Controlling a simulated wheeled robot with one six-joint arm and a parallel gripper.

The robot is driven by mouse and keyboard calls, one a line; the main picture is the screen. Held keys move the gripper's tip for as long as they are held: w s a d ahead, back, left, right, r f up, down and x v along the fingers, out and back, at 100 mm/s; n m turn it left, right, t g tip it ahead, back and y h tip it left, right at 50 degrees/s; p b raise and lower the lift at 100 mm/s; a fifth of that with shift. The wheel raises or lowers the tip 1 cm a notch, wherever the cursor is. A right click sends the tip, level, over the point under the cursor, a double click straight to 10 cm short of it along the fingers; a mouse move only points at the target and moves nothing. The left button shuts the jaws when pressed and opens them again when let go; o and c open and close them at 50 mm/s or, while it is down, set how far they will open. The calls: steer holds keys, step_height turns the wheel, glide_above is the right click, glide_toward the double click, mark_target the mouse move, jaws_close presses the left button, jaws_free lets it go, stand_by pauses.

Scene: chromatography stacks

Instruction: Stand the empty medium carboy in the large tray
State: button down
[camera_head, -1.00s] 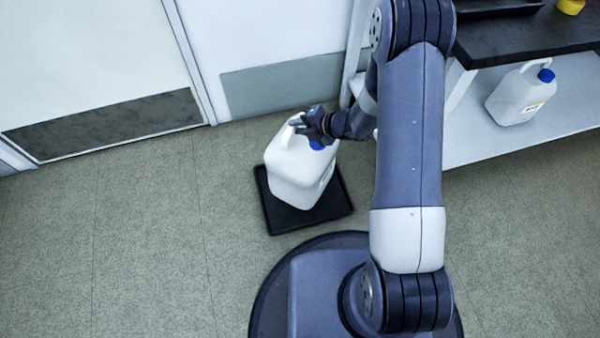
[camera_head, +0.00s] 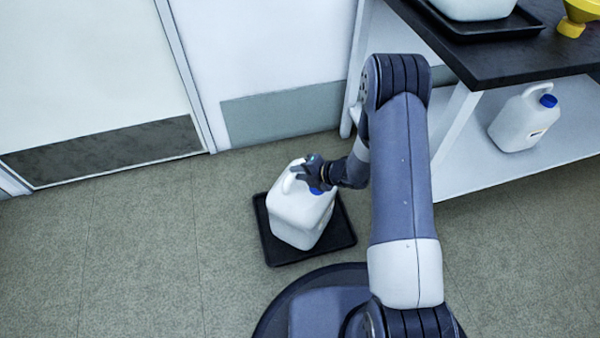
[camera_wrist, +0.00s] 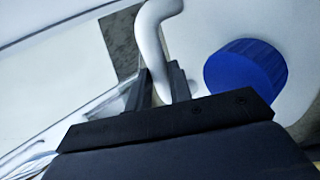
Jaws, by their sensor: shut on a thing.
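A white carboy with a blue cap (camera_head: 303,208) is upright or nearly so over a black tray (camera_head: 343,238) on the floor. I cannot tell for sure whether its base touches the tray. My gripper (camera_head: 298,172) is at the top of the carboy, shut on its handle. In the wrist view the white handle (camera_wrist: 154,40) passes between my gripper's fingers (camera_wrist: 160,85), with the blue cap (camera_wrist: 245,76) to the right. The carboy hides much of the tray's left and middle.
A dark-topped bench (camera_head: 500,50) stands at the right. Its lower shelf (camera_head: 470,175) holds another white carboy with a blue cap (camera_head: 525,118). On top are a black tray (camera_head: 480,27) with a white container (camera_head: 474,6) and a yellow funnel-like thing (camera_head: 577,17). Floor at left is clear.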

steer(key=c, duration=1.3)
jaws_free()
steer(key=shift+r, duration=0.15)
steer(key=p+v, duration=0.4)
steer(key=v, duration=0.8)
